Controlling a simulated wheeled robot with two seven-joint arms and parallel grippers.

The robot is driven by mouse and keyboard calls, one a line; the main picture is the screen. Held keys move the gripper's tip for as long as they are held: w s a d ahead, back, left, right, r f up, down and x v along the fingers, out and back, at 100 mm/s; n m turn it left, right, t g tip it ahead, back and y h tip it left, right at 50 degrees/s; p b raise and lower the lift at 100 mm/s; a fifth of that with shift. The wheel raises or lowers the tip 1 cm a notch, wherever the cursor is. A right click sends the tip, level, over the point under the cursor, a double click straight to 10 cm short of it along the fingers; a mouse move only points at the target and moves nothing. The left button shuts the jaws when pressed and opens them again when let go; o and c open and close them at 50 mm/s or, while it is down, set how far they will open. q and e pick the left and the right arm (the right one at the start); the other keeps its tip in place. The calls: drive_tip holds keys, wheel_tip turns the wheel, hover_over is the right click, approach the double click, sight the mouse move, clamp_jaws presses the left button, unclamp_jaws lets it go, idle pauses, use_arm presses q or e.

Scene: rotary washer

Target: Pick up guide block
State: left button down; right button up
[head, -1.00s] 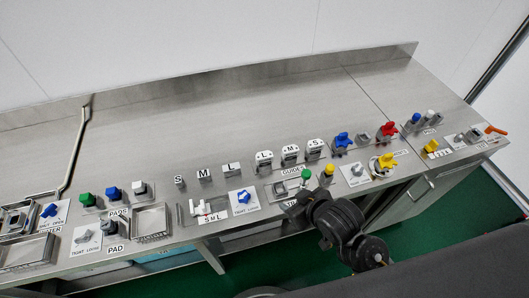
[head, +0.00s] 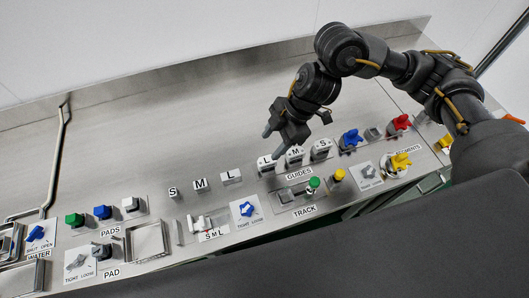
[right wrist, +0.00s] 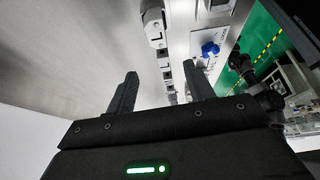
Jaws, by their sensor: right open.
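The guide blocks are white blocks in a row above the GUIDES label: the L block (head: 267,165), the M block (head: 295,158) and the S block (head: 320,150). My right gripper (head: 297,139) is open and empty, with its fingers spread above this row. A white block marked L (right wrist: 154,27) lies beyond the fingertips there. My left gripper is not in view.
A track fixture (head: 293,195) with a green knob sits in front of the guides. The steel counter behind (head: 180,135) is clear.

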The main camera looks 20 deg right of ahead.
drive_tip(key=d, duration=0.2)
hover_over(267, 160)
drive_tip(key=d, duration=0.2)
drive_tip(key=shift+h, duration=0.3)
wheel_tip(267, 160, down, 4)
drive_tip(key=shift+w+d, duration=0.1)
drive_tip(key=shift+d, duration=0.05)
drive_tip(key=shift+w+f, duration=0.1)
drive_tip(key=shift+f, duration=0.35)
drive_tip(key=shift+a+f, duration=0.2)
drive_tip(key=shift+a, duration=0.05)
drive_tip(key=shift+p+x, duration=0.75)
drive_tip(key=shift+x, duration=1.65)
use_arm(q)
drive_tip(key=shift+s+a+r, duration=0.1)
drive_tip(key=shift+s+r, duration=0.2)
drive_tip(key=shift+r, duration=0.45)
use_arm(e)
drive_tip(key=c, duration=1.1)
